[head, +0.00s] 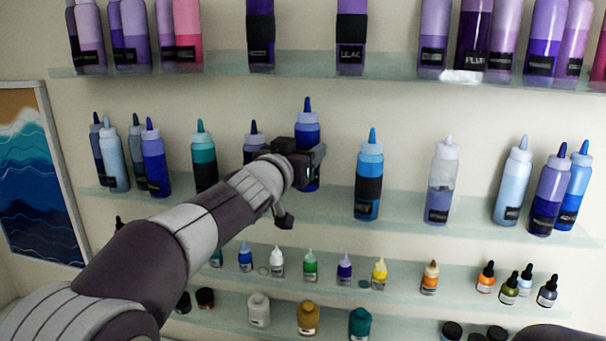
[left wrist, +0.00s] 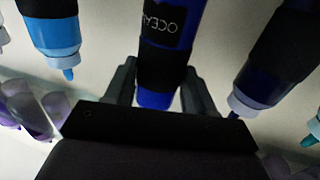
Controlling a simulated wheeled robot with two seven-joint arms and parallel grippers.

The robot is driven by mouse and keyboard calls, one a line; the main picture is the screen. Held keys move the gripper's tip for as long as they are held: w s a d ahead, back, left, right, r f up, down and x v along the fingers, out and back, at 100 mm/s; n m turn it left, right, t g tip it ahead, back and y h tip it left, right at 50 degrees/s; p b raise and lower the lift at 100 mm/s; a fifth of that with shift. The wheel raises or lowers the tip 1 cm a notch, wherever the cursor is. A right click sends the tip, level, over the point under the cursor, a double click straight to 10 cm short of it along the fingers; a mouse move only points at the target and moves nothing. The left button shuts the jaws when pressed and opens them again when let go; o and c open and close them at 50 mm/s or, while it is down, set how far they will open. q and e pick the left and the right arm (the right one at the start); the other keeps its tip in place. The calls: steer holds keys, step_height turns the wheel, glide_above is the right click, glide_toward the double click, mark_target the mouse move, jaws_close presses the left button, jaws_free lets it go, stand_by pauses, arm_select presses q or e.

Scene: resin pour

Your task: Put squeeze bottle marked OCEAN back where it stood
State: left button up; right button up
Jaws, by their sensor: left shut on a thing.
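The squeeze bottle marked OCEAN (head: 307,134) is deep blue with a dark blue pointed tip and stands upright at the middle shelf. In the left wrist view its black band (left wrist: 166,28) with the OCEAN label shows upside down. My left gripper (head: 308,160) is shut on this bottle, with a finger on each side in the left wrist view (left wrist: 160,88). The gripper hides much of the bottle's body in the head view. Its tip is higher than its neighbours' tips; I cannot tell whether its base touches the shelf. My right gripper is not in view.
The middle glass shelf (head: 410,215) holds a dark blue bottle (head: 253,140) close left, partly behind my arm, and a lighter blue bottle (head: 369,175) to the right with a gap between. A teal bottle (head: 204,158) stands farther left. Purple bottles line the upper shelf (head: 300,63).

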mark_target(303, 192)
arm_select(q)
steer(key=shift+s+f, duration=0.1)
steer(key=shift+f, duration=0.45)
steer(key=f+b, duration=0.1)
steer(key=f, duration=0.2)
steer(key=shift+w+f, duration=0.1)
steer(key=shift+w, duration=0.1)
steer(key=shift+w+d+p, duration=0.15)
steer(key=shift+w+p, duration=0.1)
steer(key=shift+p, duration=0.1)
steer(key=shift+w+f, duration=0.1)
steer(key=shift+f, duration=0.1)
steer(key=shift+s+f+b, duration=0.15)
steer(key=shift+s+b, duration=0.1)
steer(key=shift+b, duration=0.05)
steer(key=o, duration=0.9)
steer(key=shift+o, duration=0.6)
steer(key=shift+w, duration=0.1)
